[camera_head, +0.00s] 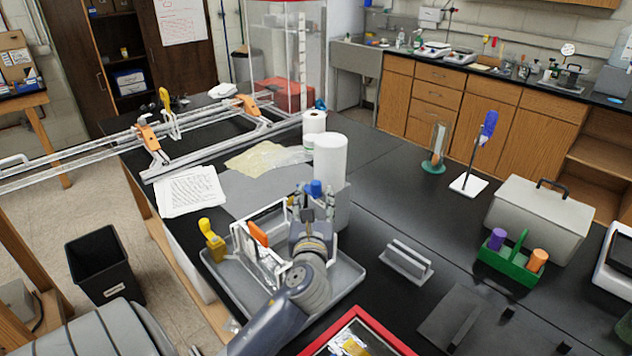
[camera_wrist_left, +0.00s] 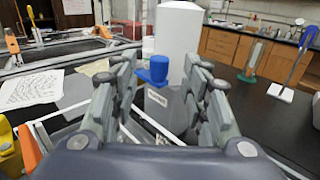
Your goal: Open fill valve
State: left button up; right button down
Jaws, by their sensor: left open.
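A blue knob (camera_head: 316,187), which looks like the fill valve, sits on top of a grey labelled container (camera_head: 341,210) beside the white cylinder. It also shows in the left wrist view as a blue knob with a flat blue base (camera_wrist_left: 160,67). My left gripper (camera_head: 313,200) is open and empty, with its fingers pointing at the knob. In the left wrist view the fingers (camera_wrist_left: 160,82) stand one on each side of the knob, and I see clear gaps. I cannot tell how far beyond the fingertips the knob is. My right gripper is not in view.
A white cylinder (camera_head: 330,158) stands close behind the knob. A grey tray (camera_head: 346,283) with a white rack and a yellow-handled tool (camera_head: 212,240) lies under my left arm. Paper (camera_head: 190,191) lies to the left.

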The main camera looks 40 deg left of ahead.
aim_at(316, 184)
pick_arm(q)
jog(key=p+x, duration=0.1)
jog(key=x, duration=0.5)
jog(key=shift+w+a, duration=0.15)
jog(key=shift+w, duration=0.1)
jog(key=shift+w+a, duration=0.25)
jog(key=shift+w, duration=0.05)
grip_shut()
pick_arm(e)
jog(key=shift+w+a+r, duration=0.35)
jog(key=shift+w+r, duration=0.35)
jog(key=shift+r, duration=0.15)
